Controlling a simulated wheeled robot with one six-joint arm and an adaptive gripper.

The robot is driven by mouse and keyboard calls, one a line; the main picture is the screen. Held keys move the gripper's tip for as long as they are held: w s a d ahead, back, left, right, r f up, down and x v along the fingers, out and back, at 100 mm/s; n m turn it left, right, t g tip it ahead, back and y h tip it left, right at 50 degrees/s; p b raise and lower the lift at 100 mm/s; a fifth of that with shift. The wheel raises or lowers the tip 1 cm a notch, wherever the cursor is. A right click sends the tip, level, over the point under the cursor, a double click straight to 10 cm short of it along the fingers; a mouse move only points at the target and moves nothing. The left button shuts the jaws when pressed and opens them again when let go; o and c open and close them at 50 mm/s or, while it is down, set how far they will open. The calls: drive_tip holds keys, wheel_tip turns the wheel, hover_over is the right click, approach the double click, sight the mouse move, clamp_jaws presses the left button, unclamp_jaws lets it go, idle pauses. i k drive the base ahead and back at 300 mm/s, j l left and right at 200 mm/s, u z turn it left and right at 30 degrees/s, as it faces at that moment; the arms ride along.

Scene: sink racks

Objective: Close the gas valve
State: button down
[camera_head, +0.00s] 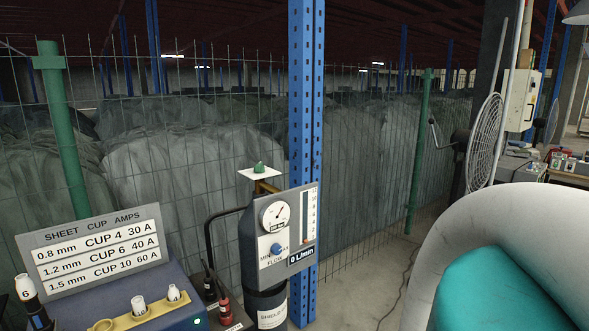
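A gas cylinder with a grey flow panel stands against the blue post in the head view. The cylinder's label (271,314) is partly cut off below. I cannot tell the green knob's turn from here. My gripper is not in view.
A welding box with a sheet/cup/amps sign (95,250) and white cups stands at lower left. A wire fence (360,180) with green posts and the blue post (304,100) are behind. A fan (484,140) stands at right. A large white-and-teal shape fills the lower right.

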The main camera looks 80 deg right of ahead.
sight(259, 168)
drive_tip(key=z, duration=1.45)
